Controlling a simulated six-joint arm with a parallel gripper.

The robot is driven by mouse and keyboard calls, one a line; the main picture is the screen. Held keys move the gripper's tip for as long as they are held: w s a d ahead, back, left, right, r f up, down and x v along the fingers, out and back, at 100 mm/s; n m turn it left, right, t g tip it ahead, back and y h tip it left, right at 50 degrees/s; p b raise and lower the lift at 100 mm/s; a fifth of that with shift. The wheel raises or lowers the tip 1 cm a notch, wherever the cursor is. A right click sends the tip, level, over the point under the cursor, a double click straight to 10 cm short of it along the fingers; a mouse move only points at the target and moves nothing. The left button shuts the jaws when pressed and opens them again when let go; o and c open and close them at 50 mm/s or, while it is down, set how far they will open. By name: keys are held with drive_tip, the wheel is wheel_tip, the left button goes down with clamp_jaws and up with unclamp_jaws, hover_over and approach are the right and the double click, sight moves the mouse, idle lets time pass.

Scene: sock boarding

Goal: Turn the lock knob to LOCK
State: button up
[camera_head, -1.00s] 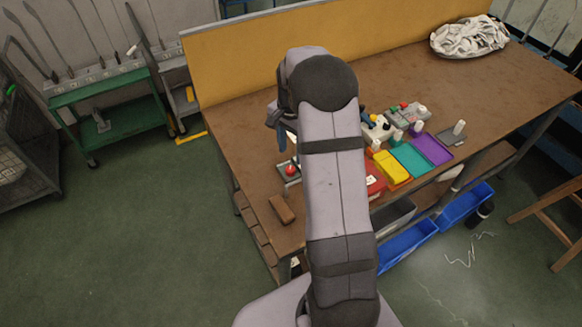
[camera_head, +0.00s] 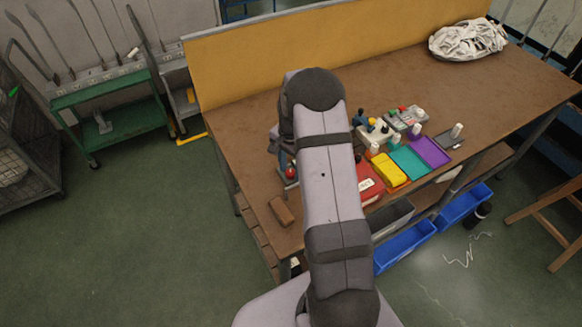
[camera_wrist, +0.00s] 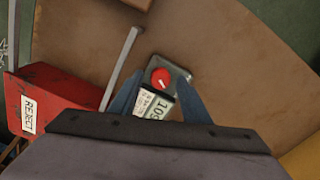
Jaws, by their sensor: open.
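The red lock knob (camera_wrist: 161,77) is round with a small pale mark and sits on a grey metal plate (camera_wrist: 181,78) on the brown table. In the head view the knob (camera_head: 291,171) shows just left of my arm. My gripper (camera_wrist: 158,90) is open, with its blue fingers on either side of the plate in the wrist view. The knob lies between and a little beyond the fingers, and I see no contact with it. A pale label with printed digits (camera_wrist: 153,104) lies between the fingers. The LOCK marking cannot be read.
A grey metal bar (camera_wrist: 120,68) and a red REJECT box (camera_wrist: 60,98) lie left of the knob in the wrist view. A brown block (camera_head: 282,210) lies near the table's front edge. Coloured trays (camera_head: 408,161) stand to the right.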

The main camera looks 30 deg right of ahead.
sight(291, 172)
drive_tip(key=c, duration=1)
drive_tip(key=shift+m+b, duration=0.35)
drive_tip(key=shift+m, duration=1.25)
drive_tip(key=shift+c, duration=0.2)
drive_tip(key=o, duration=1)
drive_tip(key=shift+o, duration=0.2)
drive_tip(key=shift+r, duration=0.1)
drive_tip(key=shift+r+b, duration=1.05)
drive_tip(key=shift+r, duration=2.55)
